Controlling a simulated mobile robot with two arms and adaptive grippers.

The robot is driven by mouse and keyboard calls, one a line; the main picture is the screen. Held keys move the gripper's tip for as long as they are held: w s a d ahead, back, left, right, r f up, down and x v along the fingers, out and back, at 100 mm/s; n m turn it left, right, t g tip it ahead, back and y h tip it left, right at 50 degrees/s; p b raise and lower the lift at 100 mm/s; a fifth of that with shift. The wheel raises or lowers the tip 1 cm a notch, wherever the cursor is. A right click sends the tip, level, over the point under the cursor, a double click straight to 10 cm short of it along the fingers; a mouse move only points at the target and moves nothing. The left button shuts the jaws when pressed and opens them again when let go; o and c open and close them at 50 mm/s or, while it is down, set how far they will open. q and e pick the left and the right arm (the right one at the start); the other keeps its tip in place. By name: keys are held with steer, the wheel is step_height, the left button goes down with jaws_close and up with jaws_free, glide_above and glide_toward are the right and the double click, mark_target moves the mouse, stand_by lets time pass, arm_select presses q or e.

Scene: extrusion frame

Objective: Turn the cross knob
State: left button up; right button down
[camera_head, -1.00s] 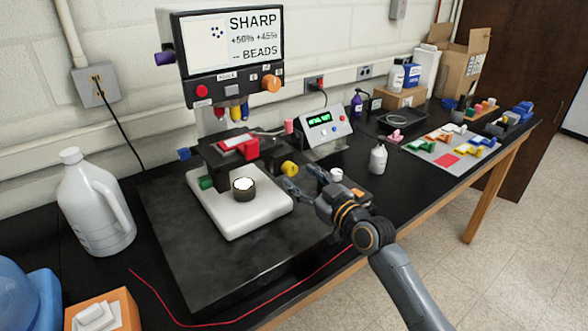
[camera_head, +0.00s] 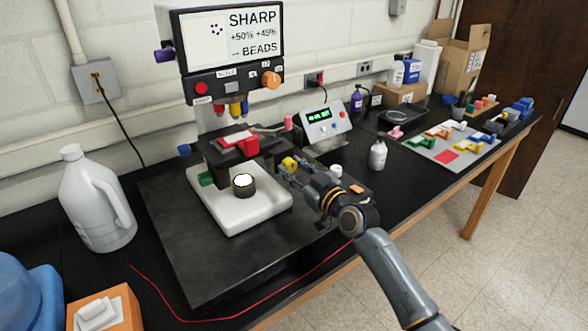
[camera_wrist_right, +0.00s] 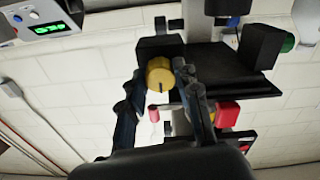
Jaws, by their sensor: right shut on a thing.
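The yellow knob (camera_head: 289,162) sticks out from the right side of the microscope's stage (camera_head: 222,148). My right gripper (camera_head: 287,170) reaches it from the right and is shut on it. In the right wrist view the yellow knob (camera_wrist_right: 159,76) shows between the two fingers of the gripper (camera_wrist_right: 161,80). I cannot make out a cross mark on any knob. A green knob (camera_head: 206,179) is at the lower left of the stage, and a red block (camera_head: 250,146) is at its front. My left gripper is not in view.
The microscope's white base (camera_head: 240,209) stands on a dark slab (camera_head: 190,255). A white jug (camera_head: 92,200) is at the left. A small white bottle (camera_head: 377,155) and a display box (camera_head: 322,124) stand right of the microscope. A red wire (camera_head: 240,318) runs along the front.

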steer(key=shift+m, duration=0.4)
steer(key=m, duration=0.5)
steer(key=shift+m, duration=0.3)
steer(key=m, duration=0.5)
steer(key=shift+m+p, duration=0.3)
steer(key=c, duration=1)
jaws_free()
steer(key=v, duration=1.2)
